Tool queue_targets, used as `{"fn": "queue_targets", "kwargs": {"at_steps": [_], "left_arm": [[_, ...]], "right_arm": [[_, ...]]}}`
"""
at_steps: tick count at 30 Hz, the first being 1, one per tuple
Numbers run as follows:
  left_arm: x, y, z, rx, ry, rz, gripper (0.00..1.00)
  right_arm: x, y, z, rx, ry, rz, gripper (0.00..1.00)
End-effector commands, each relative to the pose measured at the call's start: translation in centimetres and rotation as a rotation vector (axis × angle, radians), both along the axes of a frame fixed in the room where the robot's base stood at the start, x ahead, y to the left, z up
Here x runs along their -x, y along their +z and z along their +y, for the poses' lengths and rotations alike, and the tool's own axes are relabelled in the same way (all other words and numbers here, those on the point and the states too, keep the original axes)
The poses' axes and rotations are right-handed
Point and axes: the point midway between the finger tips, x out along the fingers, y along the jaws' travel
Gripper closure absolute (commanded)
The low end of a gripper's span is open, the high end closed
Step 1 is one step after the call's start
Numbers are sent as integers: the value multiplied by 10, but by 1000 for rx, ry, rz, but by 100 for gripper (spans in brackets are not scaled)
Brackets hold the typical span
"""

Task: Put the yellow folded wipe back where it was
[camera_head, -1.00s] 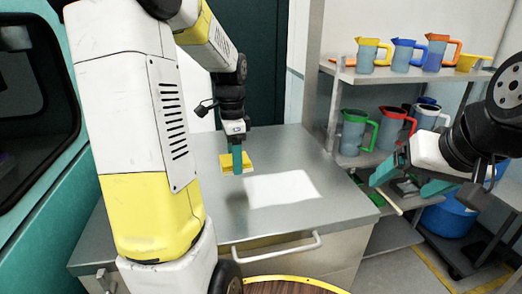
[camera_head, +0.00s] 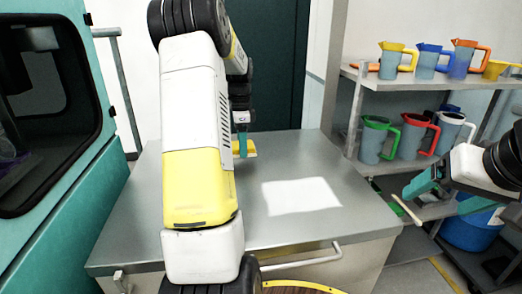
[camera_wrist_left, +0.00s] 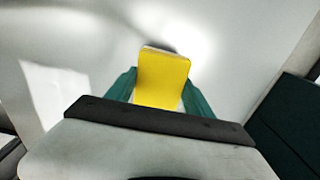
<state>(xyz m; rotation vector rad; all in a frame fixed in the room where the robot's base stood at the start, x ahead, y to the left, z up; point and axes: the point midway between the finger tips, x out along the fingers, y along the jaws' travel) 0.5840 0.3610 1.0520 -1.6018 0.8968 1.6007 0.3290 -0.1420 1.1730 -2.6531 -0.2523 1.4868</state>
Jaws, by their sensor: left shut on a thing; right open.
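The yellow folded wipe (camera_head: 247,150) is over the back part of the grey metal table, behind and left of a white rectangle. My left gripper (camera_head: 242,146) is shut on it, partly hidden behind my own arm. In the left wrist view the wipe (camera_wrist_left: 162,80) sits between the two green fingers, with the grey tabletop behind it. A dark shadow lies near its far edge; I cannot tell whether it touches the table. My right gripper (camera_head: 440,196) is open at the right, in front of the shelf and away from the wipe.
The white rectangle (camera_head: 300,196) lies flat on the metal table (camera_head: 150,225); the tabletop around it is clear. A rack (camera_head: 352,100) at the right holds coloured-handled jugs (camera_head: 395,60). A blue tub (camera_head: 468,232) stands below. A teal-framed cabinet (camera_head: 60,215) is at the left.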

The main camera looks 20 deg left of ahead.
Motion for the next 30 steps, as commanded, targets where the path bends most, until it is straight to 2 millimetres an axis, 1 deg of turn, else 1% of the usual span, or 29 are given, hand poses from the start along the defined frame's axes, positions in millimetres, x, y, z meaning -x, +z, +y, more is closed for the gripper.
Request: {"fn": "queue_targets", "kwargs": {"at_steps": [4, 9, 20, 21, 24, 30], "left_arm": [[0, -11, 1, 1, 0, 4, 72], [0, -34, 0, 1, 1, 3, 72], [0, -38, 0, 1, 1, 1, 72], [-1, -38, 0, 1, 1, 1, 35], [-1, -38, 0, 1, 1, 1, 17], [-1, -38, 0, 1, 1, 1, 17]], "right_arm": [[0, 0, 0, 0, 0, 0, 17], [0, 0, 0, 0, 0, 0, 17], [0, 0, 0, 0, 0, 0, 17], [0, 0, 0, 0, 0, 0, 17], [0, 0, 0, 0, 0, 0, 17], [0, 0, 0, 0, 0, 0, 17]]}}
